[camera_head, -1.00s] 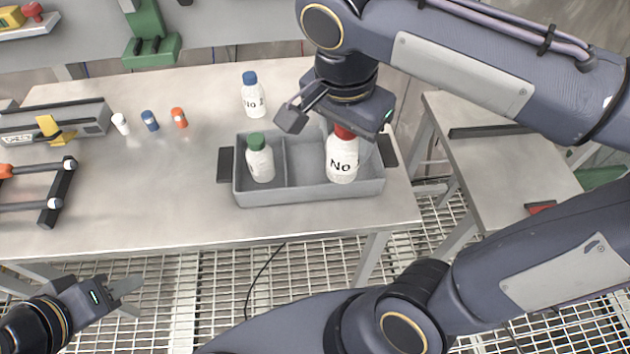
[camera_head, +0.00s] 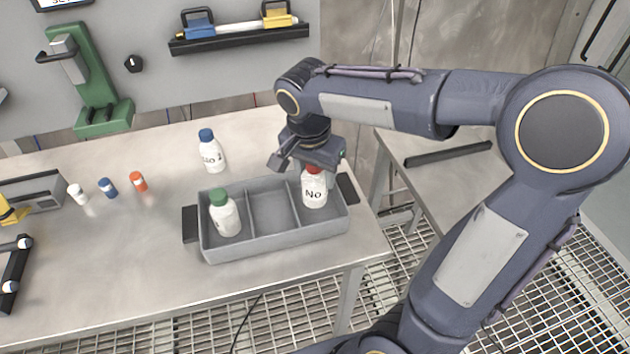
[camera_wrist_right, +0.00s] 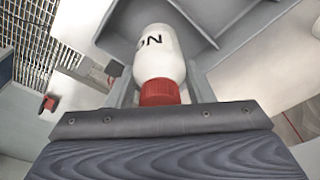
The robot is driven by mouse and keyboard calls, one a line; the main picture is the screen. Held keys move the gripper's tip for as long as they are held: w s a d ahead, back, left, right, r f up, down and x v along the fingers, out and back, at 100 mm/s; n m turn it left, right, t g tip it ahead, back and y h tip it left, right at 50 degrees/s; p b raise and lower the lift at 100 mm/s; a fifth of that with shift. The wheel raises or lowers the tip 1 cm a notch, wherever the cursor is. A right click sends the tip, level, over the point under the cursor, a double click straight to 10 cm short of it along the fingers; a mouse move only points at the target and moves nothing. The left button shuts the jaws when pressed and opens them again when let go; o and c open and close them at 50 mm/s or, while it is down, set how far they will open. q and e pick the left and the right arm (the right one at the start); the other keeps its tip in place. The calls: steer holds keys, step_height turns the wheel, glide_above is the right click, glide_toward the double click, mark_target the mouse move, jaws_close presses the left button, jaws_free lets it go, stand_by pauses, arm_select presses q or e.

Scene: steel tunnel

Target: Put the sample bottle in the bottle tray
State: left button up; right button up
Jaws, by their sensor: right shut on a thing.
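The grey bottle tray (camera_head: 275,246) stands on the steel table, with its compartments side by side. A white bottle with a red cap (camera_head: 314,188) is upright at the right compartment; I cannot tell whether its base touches the tray floor. My right gripper (camera_head: 309,166) is shut on this bottle at its cap, from above. In the right wrist view the red cap (camera_wrist_right: 160,92) sits between the fingers, with the white body beyond. A green-capped bottle (camera_head: 225,216) stands in the left compartment. A blue-capped bottle (camera_head: 212,153) stands behind the tray. My left gripper is out of view.
The tray's middle compartment (camera_head: 272,208) is empty. A green stand (camera_head: 95,85) is at the back left. A second table (camera_head: 420,175) is right. The front of the table is clear.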

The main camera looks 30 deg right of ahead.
mark_target(315, 183)
steer(key=shift+w+d+f, duration=0.1)
steer(key=shift+w+f, duration=0.05)
steer(key=shift+f, duration=0.85)
steer(key=shift+w+d+f, duration=0.1)
steer(key=shift+w+f, duration=0.05)
steer(key=shift+f, duration=0.8)
steer(key=shift+f+b, duration=0.2)
steer(key=shift+b, duration=0.1)
steer(key=o, duration=1.1)
